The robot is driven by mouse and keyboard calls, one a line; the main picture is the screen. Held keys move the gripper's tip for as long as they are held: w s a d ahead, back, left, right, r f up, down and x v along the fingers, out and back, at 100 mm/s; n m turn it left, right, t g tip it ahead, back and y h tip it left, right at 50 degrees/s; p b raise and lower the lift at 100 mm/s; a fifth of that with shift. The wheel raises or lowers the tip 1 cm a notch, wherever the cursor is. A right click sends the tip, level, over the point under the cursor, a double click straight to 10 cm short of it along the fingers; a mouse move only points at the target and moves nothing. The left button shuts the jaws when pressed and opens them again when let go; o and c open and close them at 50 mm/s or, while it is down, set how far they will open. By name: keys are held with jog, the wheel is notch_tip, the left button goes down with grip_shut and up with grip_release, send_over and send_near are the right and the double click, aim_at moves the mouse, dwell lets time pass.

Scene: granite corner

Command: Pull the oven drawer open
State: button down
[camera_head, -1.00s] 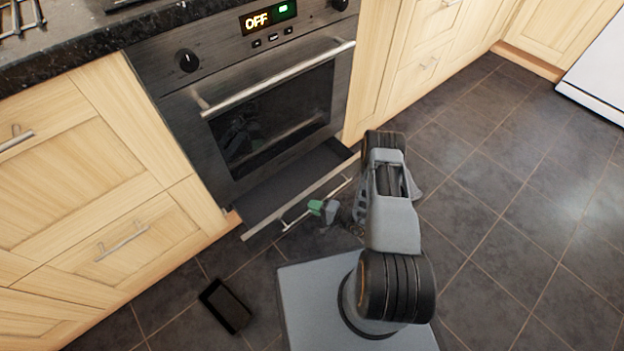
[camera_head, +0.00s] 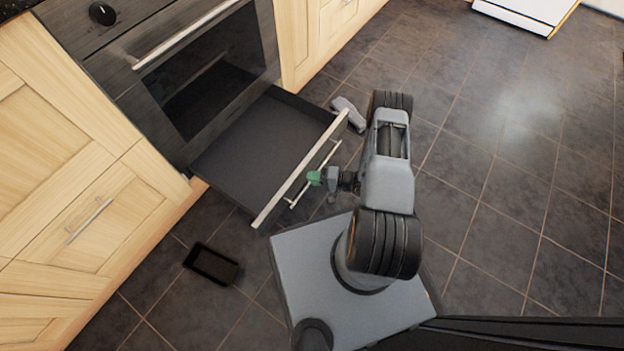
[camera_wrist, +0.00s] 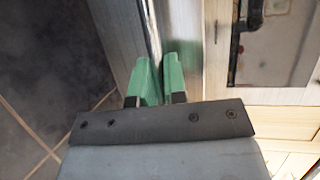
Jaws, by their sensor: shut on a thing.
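The oven drawer (camera_head: 262,142) below the oven (camera_head: 190,75) is pulled far out, and its dark inside looks empty. Its pale front edge carries a thin bar handle (camera_head: 327,160). My gripper (camera_head: 314,178) is at the handle, with its green fingertips against the bar. In the wrist view my gripper's green fingers (camera_wrist: 159,82) are close together at the drawer front. The stretch of handle between the fingers is hidden.
A dark flat tray-like object (camera_head: 211,264) lies on the tiled floor left of my base. Wooden cabinets (camera_head: 80,190) flank the oven on the left. Open tiled floor (camera_head: 500,180) lies to the right. A white appliance (camera_head: 520,14) stands at the far right.

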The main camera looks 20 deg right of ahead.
jog(key=shift+s+a, duration=0.1)
jog(key=shift+s, duration=0.25)
jog(key=c, duration=1.4)
grip_release()
jog(key=shift+o, duration=1.1)
jog(key=shift+w+d, duration=0.15)
jog(key=shift+d, duration=0.05)
